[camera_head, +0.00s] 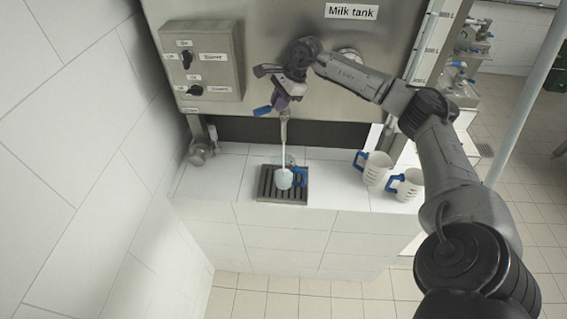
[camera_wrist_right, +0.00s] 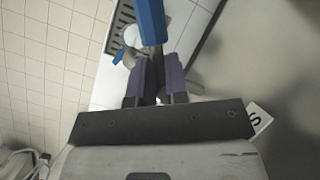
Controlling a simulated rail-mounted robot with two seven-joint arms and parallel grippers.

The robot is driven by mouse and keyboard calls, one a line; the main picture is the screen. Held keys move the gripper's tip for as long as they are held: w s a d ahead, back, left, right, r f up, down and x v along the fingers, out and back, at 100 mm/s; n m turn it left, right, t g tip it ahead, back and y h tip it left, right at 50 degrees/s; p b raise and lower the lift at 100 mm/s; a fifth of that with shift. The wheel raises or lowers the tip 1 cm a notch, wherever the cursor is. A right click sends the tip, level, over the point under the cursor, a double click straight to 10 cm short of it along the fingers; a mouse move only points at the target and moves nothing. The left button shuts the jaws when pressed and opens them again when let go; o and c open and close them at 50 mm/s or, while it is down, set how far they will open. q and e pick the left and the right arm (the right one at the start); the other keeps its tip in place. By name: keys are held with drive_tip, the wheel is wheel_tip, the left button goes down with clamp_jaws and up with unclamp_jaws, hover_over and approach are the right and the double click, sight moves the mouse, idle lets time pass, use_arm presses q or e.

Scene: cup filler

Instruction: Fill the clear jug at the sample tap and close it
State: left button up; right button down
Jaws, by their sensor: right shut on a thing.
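The clear jug (camera_head: 284,178) stands on the dark drain grate under the sample tap (camera_head: 284,117). A white stream runs from the tap down into the jug, which has white milk in it. The jug's blue handle (camera_head: 300,175) is on its right side. My right gripper (camera_head: 281,98) is at the tap, shut on its blue lever (camera_head: 262,111). In the right wrist view the blue lever (camera_wrist_right: 152,22) rises from between the purple fingers (camera_wrist_right: 157,82), and the jug (camera_wrist_right: 133,36) shows beyond it, partly hidden. My left gripper is not in view.
Two white jugs with blue handles (camera_head: 376,168) (camera_head: 408,185) stand on the tiled ledge to the right of the drain grate (camera_head: 265,192). A control box with switches (camera_head: 203,62) is on the milk tank (camera_head: 270,22).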

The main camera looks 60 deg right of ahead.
drive_tip(key=shift+w+m, duration=0.1)
drive_tip(key=shift+m, duration=0.5)
drive_tip(key=shift+d, duration=0.1)
drive_tip(key=shift+w+m+h, duration=0.1)
drive_tip(key=shift+m+h, duration=0.3)
drive_tip(key=shift+m, duration=0.3)
idle(6.6)
